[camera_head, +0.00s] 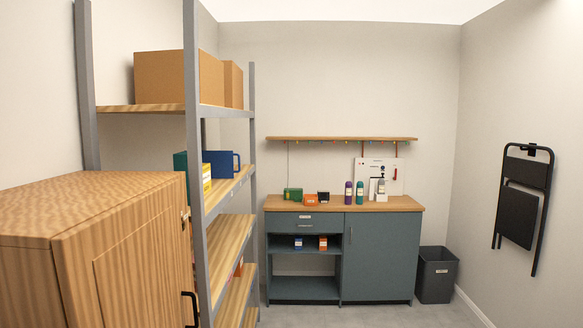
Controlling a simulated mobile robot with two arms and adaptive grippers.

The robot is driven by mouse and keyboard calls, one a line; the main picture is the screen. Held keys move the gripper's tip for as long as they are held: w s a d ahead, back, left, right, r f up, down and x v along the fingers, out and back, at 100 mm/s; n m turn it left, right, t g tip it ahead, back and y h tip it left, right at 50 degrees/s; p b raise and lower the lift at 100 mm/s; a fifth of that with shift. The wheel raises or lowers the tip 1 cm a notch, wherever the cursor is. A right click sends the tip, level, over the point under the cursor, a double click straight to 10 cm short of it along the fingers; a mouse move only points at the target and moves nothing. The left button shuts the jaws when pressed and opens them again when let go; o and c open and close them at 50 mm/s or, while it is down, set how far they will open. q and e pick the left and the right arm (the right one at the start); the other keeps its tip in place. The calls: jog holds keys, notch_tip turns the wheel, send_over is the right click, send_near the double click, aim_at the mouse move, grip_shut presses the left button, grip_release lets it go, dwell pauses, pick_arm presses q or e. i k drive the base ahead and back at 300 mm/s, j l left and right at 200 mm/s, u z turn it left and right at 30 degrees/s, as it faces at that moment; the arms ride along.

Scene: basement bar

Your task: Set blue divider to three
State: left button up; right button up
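A small dark blue box (298,243) also sits on the open shelf of the blue-grey cabinet (376,252). Neither of my grippers shows in this view.
A wooden cabinet (125,235) fills the near left, beside the rack (193,130). Bottles (348,194) and small boxes (311,200) stand on the far counter. A bin (436,275) stands right of it. A folded chair (522,208) hangs right. Floor before the counter is clear.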

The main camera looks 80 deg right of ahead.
aim_at(221, 162)
jog(key=z, duration=0.45)
jog(key=l+z, duration=0.15)
jog(key=z, duration=0.25)
jog(key=i+z, duration=0.1)
jog(key=z, duration=0.35)
jog(key=l+z, duration=0.1)
jog(key=z, duration=0.8)
jog(key=i, duration=0.05)
